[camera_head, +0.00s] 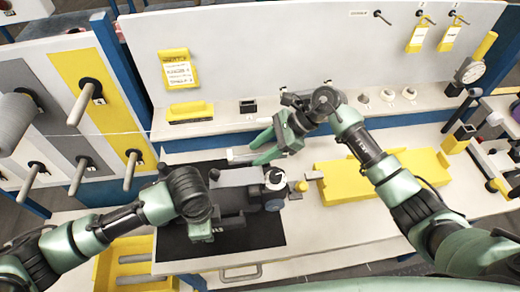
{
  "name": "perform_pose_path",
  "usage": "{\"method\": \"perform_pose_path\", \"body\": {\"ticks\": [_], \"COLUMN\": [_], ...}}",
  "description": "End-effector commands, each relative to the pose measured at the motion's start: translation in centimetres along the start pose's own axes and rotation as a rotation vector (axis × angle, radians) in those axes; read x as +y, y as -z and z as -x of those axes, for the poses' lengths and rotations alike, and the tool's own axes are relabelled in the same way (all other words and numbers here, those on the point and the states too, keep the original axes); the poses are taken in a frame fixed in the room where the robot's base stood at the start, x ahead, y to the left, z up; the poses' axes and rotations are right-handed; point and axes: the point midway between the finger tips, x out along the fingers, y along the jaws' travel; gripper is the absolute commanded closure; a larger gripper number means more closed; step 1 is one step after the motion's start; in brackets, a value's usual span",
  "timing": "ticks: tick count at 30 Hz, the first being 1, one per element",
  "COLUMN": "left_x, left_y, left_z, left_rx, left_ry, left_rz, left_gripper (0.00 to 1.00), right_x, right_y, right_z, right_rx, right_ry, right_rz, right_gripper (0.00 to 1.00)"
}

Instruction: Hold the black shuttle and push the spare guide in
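The black shuttle (238,194), a dark body with a grey top, lies on the black mat (262,238) on the bench. A round dark part with a white top (275,179) is at its right end. My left gripper (200,232) points down at the shuttle's left end; its fingertips are hidden, so its grip cannot be told. My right gripper (255,152) is above the far side of the shuttle, pointing left, with its fingers apart. A pale bar (238,156) shows by its fingertips. I cannot tell for sure which part is the spare guide; a small yellow knob (301,186) sits right of the shuttle.
A yellow tray (345,190) lies right of the mat. A white back panel with a ledge (225,122) stands behind. A peg board (75,110) is at left, and a yellow bin (120,262) is at lower left. The bench front is clear right of the mat.

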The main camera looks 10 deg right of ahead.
Motion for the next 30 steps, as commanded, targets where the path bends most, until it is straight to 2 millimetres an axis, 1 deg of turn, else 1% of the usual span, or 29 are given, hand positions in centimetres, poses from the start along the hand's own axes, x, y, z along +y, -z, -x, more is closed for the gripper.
{"method": "perform_pose_path", "body": {"ticks": [4, 8, 11, 15, 18, 21, 25, 30], "left_x": [-0.1, -0.1, -0.1, -0.1, -0.1, -0.1, -0.1, -0.1], "left_y": [-0.1, -0.1, -0.1, -0.1, -0.1, -0.1, -0.1, 0.0], "left_z": [0.0, 0.0, 0.0, 0.0, 0.0, 0.0, 0.0, 0.0], "left_rx": [-0.001, -0.001, -0.001, -0.001, -0.001, -0.001, -0.001, -0.001], "left_ry": [0.002, 0.002, 0.002, 0.002, 0.002, 0.002, 0.002, 0.002], "left_rz": [-0.001, -0.001, -0.001, -0.001, -0.001, -0.001, -0.001, 0.000], "left_gripper": [1.00, 1.00, 1.00, 1.00, 1.00, 1.00, 1.00, 1.00], "right_x": [0.0, -0.1, -0.1, -0.1, -0.1, 0.0, 0.0, 0.1], "right_y": [0.0, 0.1, 0.1, 0.1, 0.1, 0.1, 0.1, 0.0], "right_z": [0.2, 1.7, 3.6, 6.8, 8.8, 10.3, 11.6, 12.1], "right_rx": [0.001, 0.002, 0.004, 0.004, 0.003, 0.002, 0.001, 0.000], "right_ry": [0.000, 0.003, 0.004, 0.004, 0.003, 0.003, 0.001, -0.001], "right_rz": [0.000, 0.001, 0.000, 0.001, 0.001, 0.000, 0.000, 0.000], "right_gripper": [0.55, 0.55, 0.55, 0.55, 0.55, 0.55, 0.55, 0.55]}}
